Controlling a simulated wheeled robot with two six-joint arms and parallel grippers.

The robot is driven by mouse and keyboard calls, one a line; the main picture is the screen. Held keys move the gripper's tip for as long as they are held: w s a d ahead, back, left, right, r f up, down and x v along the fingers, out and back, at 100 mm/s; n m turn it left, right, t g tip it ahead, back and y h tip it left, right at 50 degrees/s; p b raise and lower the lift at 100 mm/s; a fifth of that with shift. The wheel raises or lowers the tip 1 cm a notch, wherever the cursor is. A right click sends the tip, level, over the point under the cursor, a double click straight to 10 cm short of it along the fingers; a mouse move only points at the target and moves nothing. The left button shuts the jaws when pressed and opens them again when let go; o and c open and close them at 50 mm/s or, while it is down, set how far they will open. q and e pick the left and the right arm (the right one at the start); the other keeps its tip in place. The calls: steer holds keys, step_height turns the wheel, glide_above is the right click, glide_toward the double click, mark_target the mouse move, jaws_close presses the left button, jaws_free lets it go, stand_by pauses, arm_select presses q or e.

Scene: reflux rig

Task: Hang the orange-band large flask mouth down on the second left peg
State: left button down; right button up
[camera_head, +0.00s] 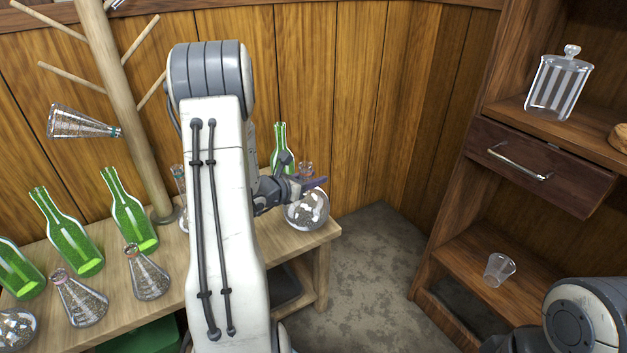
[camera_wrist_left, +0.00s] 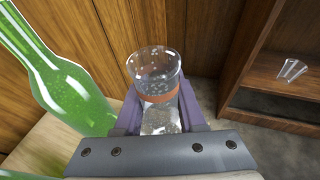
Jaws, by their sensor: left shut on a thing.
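My left gripper (camera_head: 296,188) is shut on the neck of the orange-band large flask (camera_head: 309,212), a clear round-bodied flask at the right end of the wooden table. In the left wrist view, the orange band and wide glass mouth (camera_wrist_left: 155,65) show between the fingers (camera_wrist_left: 160,105), mouth upward. Whether the flask touches the table cannot be told. The wooden peg post (camera_head: 118,90) stands at the back left. A bare upper left peg (camera_head: 48,20) and a bare left peg (camera_head: 70,77) below it show. A conical flask (camera_head: 80,123) lies sideways at the post's lower left, mouth toward it.
Green bottles (camera_head: 65,235) and conical flasks (camera_head: 148,275) crowd the table's left. Another green bottle (camera_head: 279,145) stands behind my left gripper. A shelf unit (camera_head: 450,255) at right holds a striped jar (camera_head: 558,85) and a small glass (camera_head: 498,268).

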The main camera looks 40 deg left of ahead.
arm_select(q)
steer(key=shift+f+b, duration=0.2)
steer(key=shift+b, duration=0.1)
steer(key=c, duration=0.5)
jaws_free()
steer(key=shift+r, duration=0.15)
